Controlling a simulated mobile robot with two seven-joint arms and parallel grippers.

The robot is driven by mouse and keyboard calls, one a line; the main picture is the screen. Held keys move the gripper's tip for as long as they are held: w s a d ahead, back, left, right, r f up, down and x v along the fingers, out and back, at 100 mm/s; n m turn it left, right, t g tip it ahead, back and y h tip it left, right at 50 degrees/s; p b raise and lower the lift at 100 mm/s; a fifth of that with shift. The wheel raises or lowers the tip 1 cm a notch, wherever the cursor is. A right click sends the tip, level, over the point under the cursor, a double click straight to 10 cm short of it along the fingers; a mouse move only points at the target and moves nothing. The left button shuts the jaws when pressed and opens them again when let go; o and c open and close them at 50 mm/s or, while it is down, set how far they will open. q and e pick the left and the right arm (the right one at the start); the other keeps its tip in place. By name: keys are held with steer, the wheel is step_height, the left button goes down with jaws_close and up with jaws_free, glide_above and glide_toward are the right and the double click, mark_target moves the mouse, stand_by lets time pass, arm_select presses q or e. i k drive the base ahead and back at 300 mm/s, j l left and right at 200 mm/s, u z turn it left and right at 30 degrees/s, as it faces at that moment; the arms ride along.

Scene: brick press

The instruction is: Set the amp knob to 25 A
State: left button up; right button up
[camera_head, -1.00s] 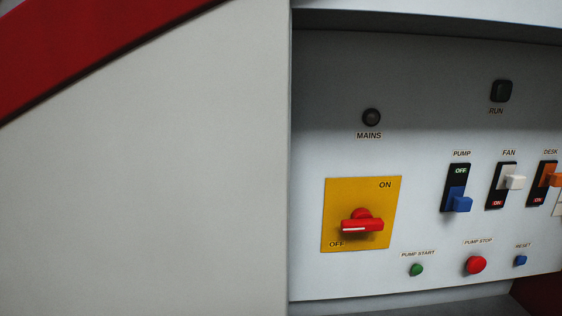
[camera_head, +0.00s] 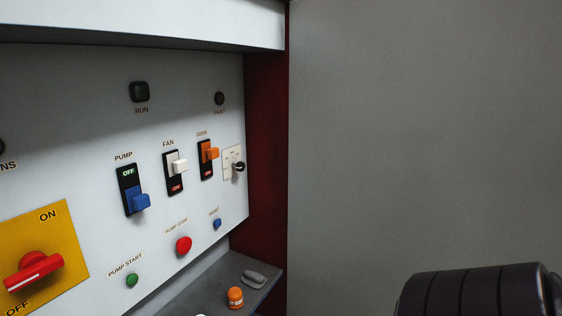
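The amp knob is most likely the small black knob (camera_head: 239,167) on a pale plate (camera_head: 229,158) at the right end of the control panel (camera_head: 70,105). I see it at a steep angle, and its marks and setting are too small to read. Neither gripper is in view. A dark ribbed rounded shape at the bottom right seems to be part of my own arm, well to the right of the panel.
The panel holds a red mains switch (camera_head: 34,270), pump (camera_head: 131,190), fan (camera_head: 174,170) and desk (camera_head: 207,158) switches and several buttons. An orange-capped item (camera_head: 235,298) and a grey object (camera_head: 254,278) sit on the ledge below. A grey wall (camera_head: 420,130) fills the right.

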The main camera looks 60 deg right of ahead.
mark_target(240, 166)
steer(key=l+z, duration=0.1)
steer(key=z, duration=0.4)
steer(key=k+l+z, duration=0.1)
steer(key=z, duration=0.35)
steer(key=l+z, duration=0.15)
steer(key=z, duration=0.35)
steer(key=k, duration=0.05)
